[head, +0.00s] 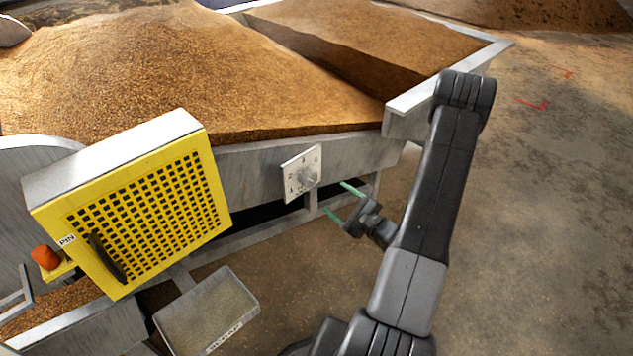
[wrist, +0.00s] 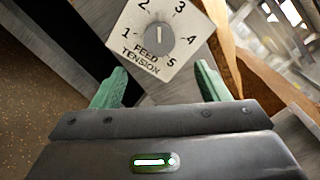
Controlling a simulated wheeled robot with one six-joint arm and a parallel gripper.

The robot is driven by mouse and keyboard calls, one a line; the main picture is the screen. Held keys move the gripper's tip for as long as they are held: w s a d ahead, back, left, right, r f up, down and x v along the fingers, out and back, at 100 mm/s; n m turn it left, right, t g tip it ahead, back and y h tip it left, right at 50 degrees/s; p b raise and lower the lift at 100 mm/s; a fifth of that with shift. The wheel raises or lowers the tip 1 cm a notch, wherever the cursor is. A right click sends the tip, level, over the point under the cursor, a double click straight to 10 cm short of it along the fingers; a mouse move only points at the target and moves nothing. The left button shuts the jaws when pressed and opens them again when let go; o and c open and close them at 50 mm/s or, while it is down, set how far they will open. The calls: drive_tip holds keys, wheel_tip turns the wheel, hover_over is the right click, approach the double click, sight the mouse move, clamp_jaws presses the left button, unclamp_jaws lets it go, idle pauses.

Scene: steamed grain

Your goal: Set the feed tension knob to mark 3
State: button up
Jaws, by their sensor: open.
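The feed tension knob (wrist: 159,40) is a round grey dial on a white square plate (wrist: 133,52) with marks 1 to 5. In the wrist view its pale pointer line points up the picture, between marks 2 and 3. In the head view the knob (head: 307,177) sits on its plate (head: 291,190) on the metal trough's side. My gripper (head: 337,198) is open and empty, to the right of the knob and a little below it in that view. In the wrist view the green fingertips of my gripper (wrist: 160,75) are apart, with the knob beyond them, not between them.
A yellow perforated guard (head: 140,210) with a dark handle stands left of the plate, with an orange knob (head: 45,257) labelled PIN beside it. A metal scrap tray (head: 207,310) is below. The trough (head: 350,150) holds brown grain. Open floor lies to the right.

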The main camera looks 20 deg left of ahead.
sight(312, 182)
drive_tip(key=b+x, duration=0.1)
drive_tip(key=x, duration=1)
drive_tip(key=shift+s, duration=0.1)
drive_tip(key=c, duration=1)
drive_tip(key=shift+m, duration=0.3)
drive_tip(key=m, duration=0.2)
drive_tip(key=shift+m, duration=0.4)
drive_tip(key=shift+s+m, duration=0.1)
drive_tip(key=shift+m, duration=1.7)
